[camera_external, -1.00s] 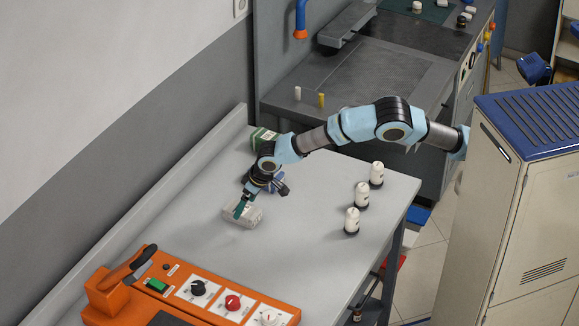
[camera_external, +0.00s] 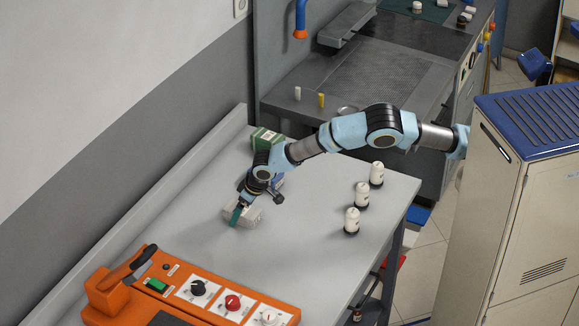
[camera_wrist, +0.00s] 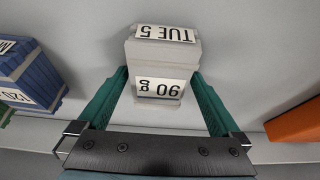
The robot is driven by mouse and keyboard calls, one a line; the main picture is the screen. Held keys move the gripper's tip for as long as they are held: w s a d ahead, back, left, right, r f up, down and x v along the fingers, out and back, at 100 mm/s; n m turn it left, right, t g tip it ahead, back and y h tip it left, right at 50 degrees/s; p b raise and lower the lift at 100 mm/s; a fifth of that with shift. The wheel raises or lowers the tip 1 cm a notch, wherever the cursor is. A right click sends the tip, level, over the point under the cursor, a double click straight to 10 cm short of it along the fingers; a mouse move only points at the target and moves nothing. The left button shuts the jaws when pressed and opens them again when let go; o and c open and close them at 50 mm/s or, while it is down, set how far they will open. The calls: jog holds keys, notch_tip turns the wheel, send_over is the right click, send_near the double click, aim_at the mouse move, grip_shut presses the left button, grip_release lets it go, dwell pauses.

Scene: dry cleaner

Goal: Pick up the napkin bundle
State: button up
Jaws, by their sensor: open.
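The napkin bundle seems to be the pale grey block with white labels reading "TUE 5" and "90" in the wrist view (camera_wrist: 163,57). In the external view the grey bundle (camera_external: 253,217) lies on the grey table, partly hidden by my gripper (camera_external: 238,214). In the wrist view my gripper (camera_wrist: 159,78) is open, with one green finger on each side of the bundle's near end. Small gaps seem to show between fingers and bundle; I cannot tell whether either finger touches it.
A blue labelled bundle (camera_wrist: 34,82) lies to the left in the wrist view. A green-and-white box (camera_external: 267,138) stands farther back. Several white bottles, one here (camera_external: 352,221), stand at the table's right. An orange control unit (camera_external: 150,290) fills the near end.

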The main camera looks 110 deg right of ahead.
jog(key=shift+c, duration=0.4)
jog(key=c, duration=1.2)
